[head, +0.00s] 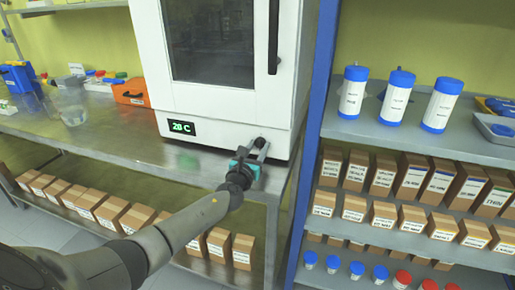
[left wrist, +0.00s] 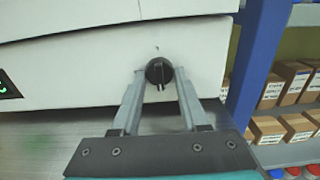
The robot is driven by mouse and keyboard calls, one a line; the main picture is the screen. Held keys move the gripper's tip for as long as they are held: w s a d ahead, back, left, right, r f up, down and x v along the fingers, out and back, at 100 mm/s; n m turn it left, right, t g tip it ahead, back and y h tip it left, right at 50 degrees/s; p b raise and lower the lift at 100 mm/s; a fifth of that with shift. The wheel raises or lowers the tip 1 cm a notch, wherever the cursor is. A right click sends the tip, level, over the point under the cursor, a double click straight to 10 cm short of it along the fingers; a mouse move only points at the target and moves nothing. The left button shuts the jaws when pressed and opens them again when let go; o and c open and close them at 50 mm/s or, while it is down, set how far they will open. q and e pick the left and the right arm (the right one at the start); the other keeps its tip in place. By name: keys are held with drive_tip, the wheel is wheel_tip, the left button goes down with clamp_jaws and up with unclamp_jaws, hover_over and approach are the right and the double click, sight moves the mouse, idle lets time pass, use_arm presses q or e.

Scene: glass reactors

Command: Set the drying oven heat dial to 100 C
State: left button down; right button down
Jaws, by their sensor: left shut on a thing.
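The white drying oven (head: 240,101) stands on a metal bench in the head view. Its green display (head: 181,127) reads about 20 C. The round black heat dial (left wrist: 159,71) is on the oven's lower front panel in the left wrist view, with a raised grip bar that looks roughly upright. My left gripper (head: 257,146) is at the lower right of the oven front. In the left wrist view its two fingers (left wrist: 159,84) are shut on the dial, one on each side. In the head view the fingers mostly hide the dial. My right gripper is not in view.
A blue-framed shelf (head: 309,150) with white blue-capped bottles (head: 395,96) and several small boxes stands close on the right. A beaker (head: 70,106) and an orange box (head: 132,92) are on the bench at left. The bench top (head: 120,130) before the oven is clear.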

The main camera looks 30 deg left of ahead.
use_arm(q)
drive_tip(key=shift+c, duration=2.2)
unclamp_jaws()
drive_tip(key=p+v, duration=0.3)
drive_tip(key=v, duration=1.2)
drive_tip(key=shift+s+a+f, duration=0.1)
drive_tip(key=shift+s+f, duration=0.05)
